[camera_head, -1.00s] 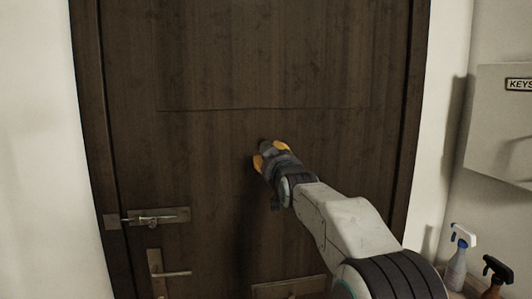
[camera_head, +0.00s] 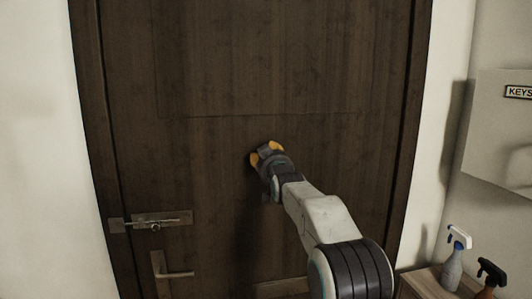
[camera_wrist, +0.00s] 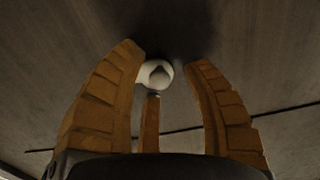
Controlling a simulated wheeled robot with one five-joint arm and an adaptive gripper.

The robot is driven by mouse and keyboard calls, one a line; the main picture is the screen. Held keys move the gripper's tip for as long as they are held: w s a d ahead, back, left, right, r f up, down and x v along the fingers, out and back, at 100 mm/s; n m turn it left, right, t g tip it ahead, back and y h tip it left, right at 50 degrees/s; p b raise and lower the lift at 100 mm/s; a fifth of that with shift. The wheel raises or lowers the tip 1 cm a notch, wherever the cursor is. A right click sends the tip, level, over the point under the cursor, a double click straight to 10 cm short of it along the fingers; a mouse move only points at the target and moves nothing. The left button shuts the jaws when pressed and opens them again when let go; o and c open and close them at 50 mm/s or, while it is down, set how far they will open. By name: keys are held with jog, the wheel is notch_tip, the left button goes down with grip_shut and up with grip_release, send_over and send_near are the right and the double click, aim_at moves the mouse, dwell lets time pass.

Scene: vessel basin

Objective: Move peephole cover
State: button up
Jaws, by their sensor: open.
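The dark wooden door (camera_head: 200,70) fills the middle of the head view. My gripper (camera_head: 263,153) is up near the door face, just below its horizontal seam. In the wrist view my gripper (camera_wrist: 165,57) has its yellow-brown fingers spread apart. A small pale round piece with a dark mark, seemingly the peephole cover (camera_wrist: 152,75), shows on the door between the fingertips. The left fingertip looks very near it; I cannot tell whether any finger touches it. In the head view my gripper hides this piece.
A sliding bolt (camera_head: 160,219) and a lever handle (camera_head: 178,275) are on the door's left side. A pale key box (camera_head: 500,130) hangs on the right wall. A white spray bottle (camera_head: 453,265) and a dark one (camera_head: 488,275) stand on a wooden cabinet (camera_head: 422,284) at lower right.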

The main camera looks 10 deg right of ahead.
jog(key=shift+w, duration=0.15)
grip_shut()
dwell(0.5)
